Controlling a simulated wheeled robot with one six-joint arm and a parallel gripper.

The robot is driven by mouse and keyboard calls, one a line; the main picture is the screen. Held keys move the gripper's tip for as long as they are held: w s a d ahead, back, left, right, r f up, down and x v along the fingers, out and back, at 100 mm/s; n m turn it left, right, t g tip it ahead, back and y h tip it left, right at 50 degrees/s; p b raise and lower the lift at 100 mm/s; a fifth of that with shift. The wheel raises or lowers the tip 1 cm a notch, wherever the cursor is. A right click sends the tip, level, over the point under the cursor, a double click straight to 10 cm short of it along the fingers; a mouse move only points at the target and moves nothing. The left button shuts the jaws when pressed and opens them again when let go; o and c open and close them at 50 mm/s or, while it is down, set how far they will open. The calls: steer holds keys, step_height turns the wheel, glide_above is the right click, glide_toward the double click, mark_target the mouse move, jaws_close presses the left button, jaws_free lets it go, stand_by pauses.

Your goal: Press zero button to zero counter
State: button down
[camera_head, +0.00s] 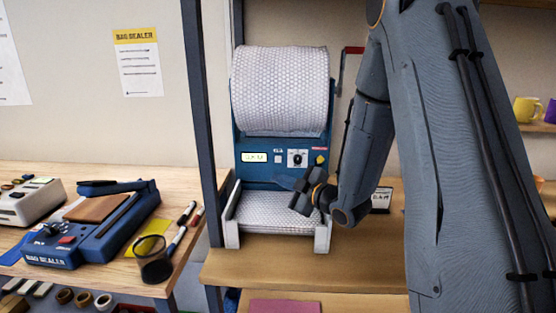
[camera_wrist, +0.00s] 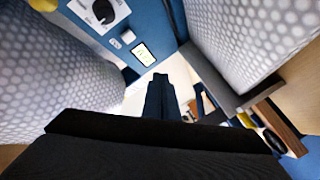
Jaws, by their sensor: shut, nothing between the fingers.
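The bubble-wrap machine has a blue panel (camera_head: 265,172) with a lit counter display (camera_head: 254,157). Just right of the display is a small pale square button (camera_head: 278,159) with a small label above it, too small to read. In the wrist view the display (camera_wrist: 143,54) and the pale button (camera_wrist: 128,36) show upper left of the fingertips. My gripper (camera_head: 281,181) is in front of the panel's lower part, below the button, pointing left. In the wrist view its fingers (camera_wrist: 159,79) are together and empty, apart from the button. The display's digits are unclear.
A dial (camera_head: 297,158) and a yellow knob (camera_head: 320,159) sit right of the button. The bubble-wrap roll (camera_head: 280,90) is above the panel, and a wrapped tray (camera_head: 275,213) lies below my gripper. A blue bag sealer (camera_head: 62,250) and pen cup (camera_head: 153,262) stand left.

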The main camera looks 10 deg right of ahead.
steer(key=shift+a+r+n+y, duration=0.15)
steer(key=shift+r+n+y, duration=0.15)
steer(key=shift+r+y, duration=0.1)
steer(key=b, duration=0.2)
glide_toward(278, 159)
steer(key=w+a+f, duration=0.1)
steer(key=w+a, duration=0.3)
steer(key=a, duration=0.1)
steer(key=shift+d, duration=0.1)
stand_by(1.9)
steer(key=shift+w+d, duration=0.1)
steer(key=shift+w, duration=0.3)
steer(key=shift+w+d, duration=0.15)
steer(key=shift+w, duration=0.25)
stand_by(0.7)
stand_by(0.3)
steer(key=shift+s+a, duration=0.3)
steer(key=shift+s, duration=0.55)
